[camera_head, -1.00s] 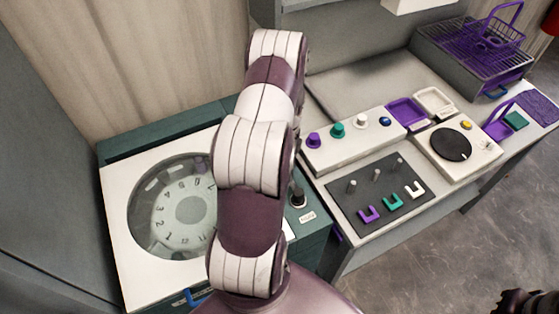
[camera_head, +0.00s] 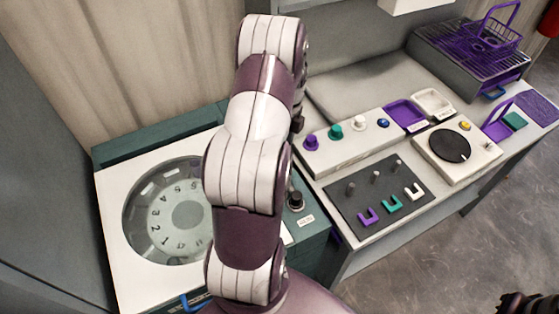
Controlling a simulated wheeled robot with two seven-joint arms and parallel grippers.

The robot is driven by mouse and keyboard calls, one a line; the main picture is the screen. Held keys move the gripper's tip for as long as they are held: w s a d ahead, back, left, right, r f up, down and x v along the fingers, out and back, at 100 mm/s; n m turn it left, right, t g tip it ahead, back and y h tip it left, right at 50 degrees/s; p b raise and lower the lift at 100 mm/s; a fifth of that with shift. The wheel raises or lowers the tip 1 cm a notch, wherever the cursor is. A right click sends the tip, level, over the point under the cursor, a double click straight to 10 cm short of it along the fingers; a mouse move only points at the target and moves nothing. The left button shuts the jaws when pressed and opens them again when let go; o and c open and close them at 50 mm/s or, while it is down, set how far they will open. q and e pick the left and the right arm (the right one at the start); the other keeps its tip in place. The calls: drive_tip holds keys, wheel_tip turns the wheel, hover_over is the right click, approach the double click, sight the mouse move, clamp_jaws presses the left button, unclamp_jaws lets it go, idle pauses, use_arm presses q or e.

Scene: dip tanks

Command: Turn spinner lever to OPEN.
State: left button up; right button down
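The spinner (camera_head: 115,235) is a pale-topped teal box at the left with a round clear window over a numbered rotor (camera_head: 180,215). A dark upright knob (camera_head: 296,200), which looks like the spinner lever, stands on the teal panel at its right, just right of my arm. A small label (camera_head: 306,220) lies below it, too small to read. My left arm rises through the middle and covers part of the spinner. Its gripper is hidden behind the arm. A dark part of what seems to be my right gripper (camera_head: 525,304) shows at the bottom right corner; its fingers are unclear.
Right of the spinner, a bench holds a control box with coloured knobs (camera_head: 345,142), a dark plate with pegs and U-shaped clips (camera_head: 350,215), and a black turntable (camera_head: 449,145). A purple basket (camera_head: 492,38) stands at the back right.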

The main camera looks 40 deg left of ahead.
use_arm(q)
drive_tip(key=r+p, duration=0.1)
drive_tip(key=r, duration=0.1)
drive_tip(key=w+r+p, duration=0.1)
drive_tip(key=r, duration=0.2)
drive_tip(key=shift+a+r, duration=0.15)
